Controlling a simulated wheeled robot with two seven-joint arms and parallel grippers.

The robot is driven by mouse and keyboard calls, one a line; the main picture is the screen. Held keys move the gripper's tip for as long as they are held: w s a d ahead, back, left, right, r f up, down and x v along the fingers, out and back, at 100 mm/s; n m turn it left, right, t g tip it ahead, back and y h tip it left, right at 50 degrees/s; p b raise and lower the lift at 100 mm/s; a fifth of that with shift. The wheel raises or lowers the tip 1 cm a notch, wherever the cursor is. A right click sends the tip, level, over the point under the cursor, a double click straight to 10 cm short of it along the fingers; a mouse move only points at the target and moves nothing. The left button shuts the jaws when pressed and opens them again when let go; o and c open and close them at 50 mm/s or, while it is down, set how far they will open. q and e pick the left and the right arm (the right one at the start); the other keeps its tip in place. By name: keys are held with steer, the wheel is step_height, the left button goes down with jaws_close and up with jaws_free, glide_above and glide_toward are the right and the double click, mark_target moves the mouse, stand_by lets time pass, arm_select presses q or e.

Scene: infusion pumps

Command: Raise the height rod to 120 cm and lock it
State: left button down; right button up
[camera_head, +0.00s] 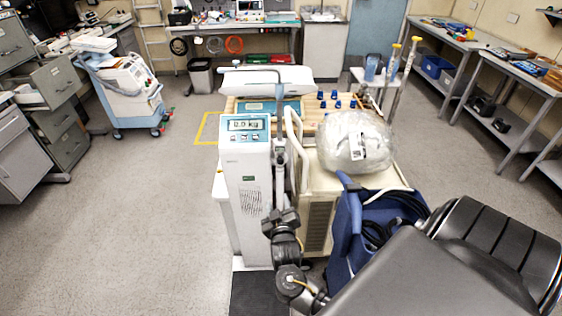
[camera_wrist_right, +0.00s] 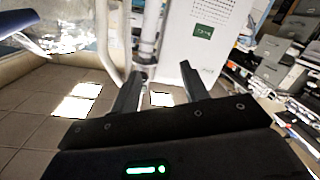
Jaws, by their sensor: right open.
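The scale's white column (camera_head: 248,180) stands upright in the middle of the head view, its display reading 0.0 kg. The grey height rod (camera_head: 280,115) rises along its right side, with a horizontal headpiece (camera_head: 250,69) at the top. My right gripper (camera_head: 282,212) is low beside the column, near the lower part of the rod. In the right wrist view the gripper (camera_wrist_right: 161,72) is open and empty, and the rod (camera_wrist_right: 148,45) appears between the fingertips, closer to the left finger. I cannot tell whether it touches. My left gripper is not in view.
A cart with a plastic-wrapped bundle (camera_head: 354,141) stands right of the column. A blue bag (camera_head: 347,220) with black hoses is close to my right arm. A tray with blue knobs (camera_head: 337,100) lies behind. The floor at left is clear.

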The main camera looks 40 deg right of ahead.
steer(key=m+h, duration=0.2)
glide_toward(280, 162)
steer(key=p+x, duration=0.2)
steer(key=x, duration=0.6)
steer(key=shift+w+d+p, duration=0.15)
steer(key=shift+d+p, duration=0.05)
steer(key=shift+p, duration=0.1)
steer(key=c, duration=0.9)
steer(key=shift+d, duration=0.1)
jaws_close()
